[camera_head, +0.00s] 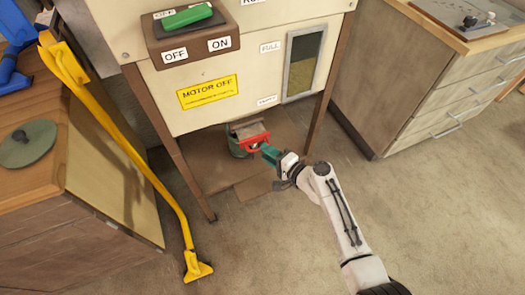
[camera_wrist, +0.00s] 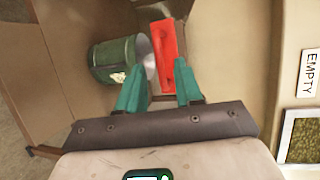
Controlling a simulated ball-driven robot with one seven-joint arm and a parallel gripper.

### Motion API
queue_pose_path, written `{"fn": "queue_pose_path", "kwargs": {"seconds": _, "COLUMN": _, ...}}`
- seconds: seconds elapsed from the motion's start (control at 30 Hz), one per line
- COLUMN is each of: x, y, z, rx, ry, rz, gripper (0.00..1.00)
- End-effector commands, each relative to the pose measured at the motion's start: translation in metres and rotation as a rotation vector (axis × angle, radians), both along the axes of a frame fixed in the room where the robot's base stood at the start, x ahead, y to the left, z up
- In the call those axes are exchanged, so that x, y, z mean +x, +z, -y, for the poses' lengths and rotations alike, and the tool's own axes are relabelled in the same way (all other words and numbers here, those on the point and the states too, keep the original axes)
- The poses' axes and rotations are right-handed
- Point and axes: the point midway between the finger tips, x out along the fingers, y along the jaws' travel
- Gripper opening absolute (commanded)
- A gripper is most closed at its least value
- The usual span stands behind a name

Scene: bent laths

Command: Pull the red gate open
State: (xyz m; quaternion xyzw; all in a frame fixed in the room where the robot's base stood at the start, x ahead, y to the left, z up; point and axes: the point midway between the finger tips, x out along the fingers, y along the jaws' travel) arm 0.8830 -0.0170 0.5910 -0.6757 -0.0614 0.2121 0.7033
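The red gate (camera_head: 255,142) is a red piece with a grip at the outlet under the cream hopper cabinet. In the wrist view the red gate (camera_wrist: 170,45) runs lengthwise just ahead of my gripper. My gripper (camera_head: 266,151) has teal fingers and is at the near right end of the gate. In the wrist view my gripper (camera_wrist: 158,78) has its fingers apart. The near end of the red gate shows between them, closer to the right finger. I cannot tell whether a finger touches it.
A green can (camera_wrist: 112,60) stands below the outlet, beside the gate. The cabinet (camera_head: 215,65) has legs on both sides and a green switch (camera_head: 187,17) on top. A yellow bent bar (camera_head: 150,170) leans at the left. A drawer unit (camera_head: 440,85) stands right. Open floor lies in front.

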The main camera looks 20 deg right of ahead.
Motion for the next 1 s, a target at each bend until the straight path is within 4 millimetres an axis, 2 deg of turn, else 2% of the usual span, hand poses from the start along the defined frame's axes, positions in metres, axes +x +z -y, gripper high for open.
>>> {"fn": "queue_pose_path", "kwargs": {"seconds": 0.2, "x": 0.021, "y": -0.005, "z": -0.010, "rx": 0.000, "ry": 0.003, "rz": 0.000, "gripper": 0.35}}
{"fn": "queue_pose_path", "kwargs": {"seconds": 0.57, "x": 0.025, "y": -0.006, "z": -0.011, "rx": -0.001, "ry": 0.001, "rz": -0.001, "gripper": 0.35}}
{"fn": "queue_pose_path", "kwargs": {"seconds": 0.93, "x": 0.025, "y": -0.006, "z": -0.011, "rx": -0.001, "ry": 0.002, "rz": -0.001, "gripper": 0.01}}
{"fn": "queue_pose_path", "kwargs": {"seconds": 1.0, "x": 0.025, "y": -0.006, "z": -0.011, "rx": -0.001, "ry": 0.002, "rz": -0.001, "gripper": 0.00}}
